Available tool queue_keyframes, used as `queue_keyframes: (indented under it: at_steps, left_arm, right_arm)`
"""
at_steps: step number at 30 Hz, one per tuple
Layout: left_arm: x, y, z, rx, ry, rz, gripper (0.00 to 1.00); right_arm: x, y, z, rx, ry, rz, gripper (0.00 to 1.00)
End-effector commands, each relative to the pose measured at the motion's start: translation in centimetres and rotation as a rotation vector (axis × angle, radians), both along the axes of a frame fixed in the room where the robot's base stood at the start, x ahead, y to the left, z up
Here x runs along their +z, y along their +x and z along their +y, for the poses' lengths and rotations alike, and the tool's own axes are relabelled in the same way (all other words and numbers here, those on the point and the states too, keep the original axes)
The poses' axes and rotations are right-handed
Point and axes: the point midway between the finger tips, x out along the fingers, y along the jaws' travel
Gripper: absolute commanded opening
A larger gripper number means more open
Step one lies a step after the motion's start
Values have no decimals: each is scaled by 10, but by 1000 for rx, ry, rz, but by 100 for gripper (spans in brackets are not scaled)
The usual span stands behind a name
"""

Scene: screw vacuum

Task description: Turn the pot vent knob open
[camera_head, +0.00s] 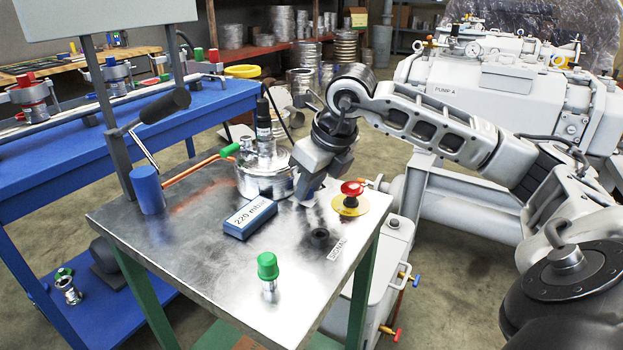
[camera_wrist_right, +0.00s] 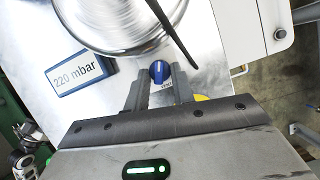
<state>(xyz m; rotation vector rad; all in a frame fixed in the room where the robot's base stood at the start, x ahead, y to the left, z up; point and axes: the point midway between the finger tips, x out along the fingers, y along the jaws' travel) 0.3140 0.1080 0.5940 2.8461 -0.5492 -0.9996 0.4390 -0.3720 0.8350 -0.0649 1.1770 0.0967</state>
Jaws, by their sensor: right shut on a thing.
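The shiny metal pot (camera_head: 252,185) stands on the metal-topped table, and its round body fills the upper part of the right wrist view (camera_wrist_right: 108,22). The pot vent knob, a small blue knob with a pale mark (camera_wrist_right: 159,71), sits beside the pot's rim. My right gripper (camera_head: 306,194) reaches down at the pot's right side. In the wrist view its two grey fingers (camera_wrist_right: 159,78) stand on either side of the blue knob and are shut on it. In the head view the knob is hidden behind the gripper. My left gripper is not in view.
A blue display reading 220 mbar (camera_head: 250,217) lies before the pot. A red emergency button on yellow (camera_head: 350,198) stands close to the right of my gripper. A green-capped fitting (camera_head: 268,268) stands near the table's front. A dark cable (camera_wrist_right: 172,30) passes near the knob.

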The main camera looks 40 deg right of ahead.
Motion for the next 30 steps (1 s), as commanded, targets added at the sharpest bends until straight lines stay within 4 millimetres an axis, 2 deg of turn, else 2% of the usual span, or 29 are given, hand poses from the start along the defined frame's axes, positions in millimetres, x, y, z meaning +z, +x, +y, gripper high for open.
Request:
queue_keyframes:
  at_steps: [3, 15, 23, 30]
  left_arm:
    - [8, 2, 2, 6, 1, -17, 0]
    - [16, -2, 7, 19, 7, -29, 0]
    - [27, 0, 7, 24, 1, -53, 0]
    - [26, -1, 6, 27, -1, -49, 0]
  right_arm:
    - [2, 0, 2, -108, -1, -2, 2]
    - [2, 1, 5, -440, 1, -3, 2]
    - [2, 2, 6, -570, 2, -4, 2]
    - [2, 2, 6, -619, 1, -3, 2]
